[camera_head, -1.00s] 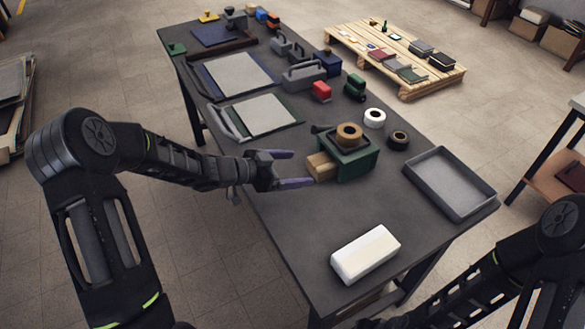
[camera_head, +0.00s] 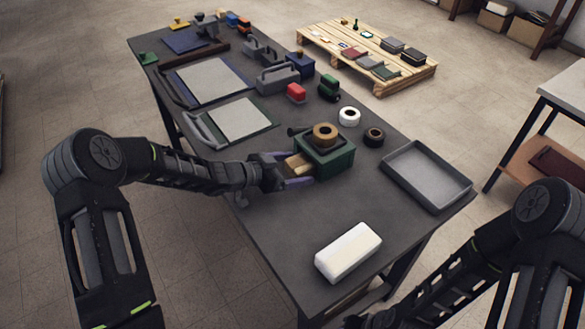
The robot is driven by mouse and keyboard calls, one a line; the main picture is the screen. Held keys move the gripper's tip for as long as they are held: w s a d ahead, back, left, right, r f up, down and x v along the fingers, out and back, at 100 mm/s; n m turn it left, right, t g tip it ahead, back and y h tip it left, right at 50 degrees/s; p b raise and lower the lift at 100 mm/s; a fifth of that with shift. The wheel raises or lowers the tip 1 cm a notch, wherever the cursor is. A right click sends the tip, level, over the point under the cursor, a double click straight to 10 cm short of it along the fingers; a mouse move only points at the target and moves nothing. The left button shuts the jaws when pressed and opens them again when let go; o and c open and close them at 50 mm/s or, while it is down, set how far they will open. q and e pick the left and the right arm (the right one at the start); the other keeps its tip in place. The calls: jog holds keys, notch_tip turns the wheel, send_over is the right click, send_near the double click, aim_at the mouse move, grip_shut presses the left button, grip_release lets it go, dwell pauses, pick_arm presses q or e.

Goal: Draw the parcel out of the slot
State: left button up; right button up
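The parcel (camera_head: 298,165) is a small brown block, sticking out of the left side of a green box (camera_head: 333,162) on the dark table. The box's slot is hidden behind the parcel. A tan tape roll (camera_head: 325,133) lies on top of the box. My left gripper (camera_head: 291,170) is at the parcel's outer end, its purple-grey fingers spread on either side of it. They look open, though I cannot tell whether either finger touches it. My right arm comes in at the lower right; its fingers are not visible.
A white block (camera_head: 348,252) lies near the table's front. A grey tray (camera_head: 427,176) is at the right edge. White (camera_head: 349,116) and black (camera_head: 373,137) rolls stand behind the box. A green-edged board (camera_head: 240,120) lies to the left. The tabletop before the box is clear.

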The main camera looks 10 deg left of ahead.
pick_arm(q)
jog(key=c, duration=1.8)
jog(key=shift+o, duration=0.2)
pick_arm(e)
jog(key=shift+a, duration=0.1)
